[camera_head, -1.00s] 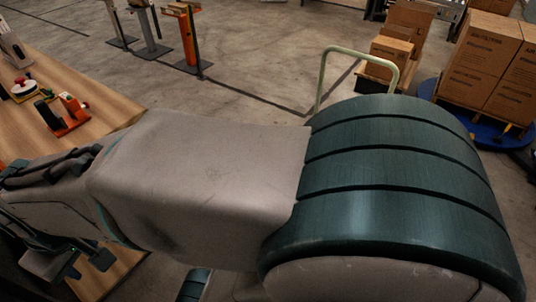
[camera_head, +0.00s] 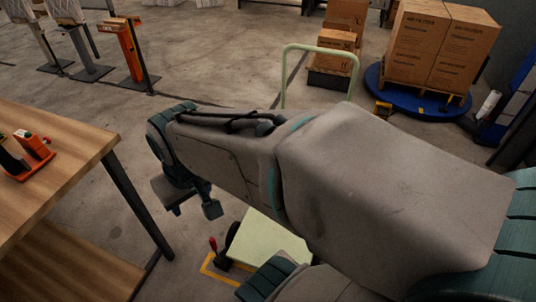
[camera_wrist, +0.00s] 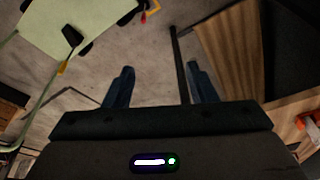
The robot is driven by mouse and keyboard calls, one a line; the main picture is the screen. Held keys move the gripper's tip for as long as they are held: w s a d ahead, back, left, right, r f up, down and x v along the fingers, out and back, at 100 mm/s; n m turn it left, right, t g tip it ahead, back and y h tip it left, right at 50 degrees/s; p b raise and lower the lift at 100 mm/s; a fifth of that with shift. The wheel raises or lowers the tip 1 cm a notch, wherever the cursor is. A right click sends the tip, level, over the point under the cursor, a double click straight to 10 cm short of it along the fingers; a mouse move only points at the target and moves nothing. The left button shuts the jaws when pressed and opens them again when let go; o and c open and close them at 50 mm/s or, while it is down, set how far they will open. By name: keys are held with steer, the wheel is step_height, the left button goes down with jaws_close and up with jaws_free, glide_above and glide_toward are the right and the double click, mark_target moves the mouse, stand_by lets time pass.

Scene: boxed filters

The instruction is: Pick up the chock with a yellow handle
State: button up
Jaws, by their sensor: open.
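My gripper (camera_head: 190,203) is open and empty, its fingers pointing down between the wooden table and the pale green cart (camera_head: 262,240). Both fingers also show spread apart in the wrist view (camera_wrist: 162,86). Nothing shows clearly as the chock with a yellow handle. In the wrist view a small yellow piece (camera_wrist: 63,67) sits by a dark block (camera_wrist: 72,35) at the cart's edge, too small to identify. A red-tipped dark piece (camera_head: 213,246) stands beside the cart's wheel (camera_head: 232,238). My arm hides part of the cart.
The wooden table (camera_head: 75,145) bears an orange-and-black object (camera_head: 32,150). A yellow floor marking (camera_head: 208,268) lies by the cart. The cart's handle (camera_head: 318,47) rises behind my arm. Boxes (camera_head: 425,45) stand on a blue turntable (camera_head: 410,97).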

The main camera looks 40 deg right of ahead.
steer(key=w+d+f+m+t+h+b, duration=0.1)
steer(key=w+d+f+m+t+b, duration=0.1)
steer(key=w+d+f+b, duration=0.45)
steer(key=w+d+f+m+t+h+b, duration=0.1)
steer(key=w+d+f+m+b, duration=0.25)
steer(key=w+f, duration=0.6)
steer(key=w+d+f+m+t+h+b, duration=0.15)
steer(key=w+d+f+b, duration=0.4)
steer(key=w, duration=0.55)
steer(key=w+d+f+m+h+b, duration=0.25)
steer(key=d+f+h+b, duration=0.35)
steer(key=d+f, duration=0.8)
steer(key=w+d+f+m+h+b, duration=0.1)
steer(key=d+f+m+h+b, duration=0.3)
steer(key=d+f+b, duration=0.75)
steer(key=shift+n+h, duration=0.45)
steer(key=shift+h, duration=0.1)
steer(key=shift+s+d+f+b+x, duration=0.1)
steer(key=shift+s+d+b+x, duration=0.25)
steer(key=shift+x, duration=2.55)
steer(key=shift+s+d+f+b+x, duration=0.1)
steer(key=shift+s+b+x, duration=0.3)
steer(key=shift+x, duration=2.5)
steer(key=shift+s+d+f+b+x, duration=0.15)
steer(key=shift+s+x, duration=0.4)
steer(key=shift+x, duration=2.35)
steer(key=shift+c, duration=0.2)
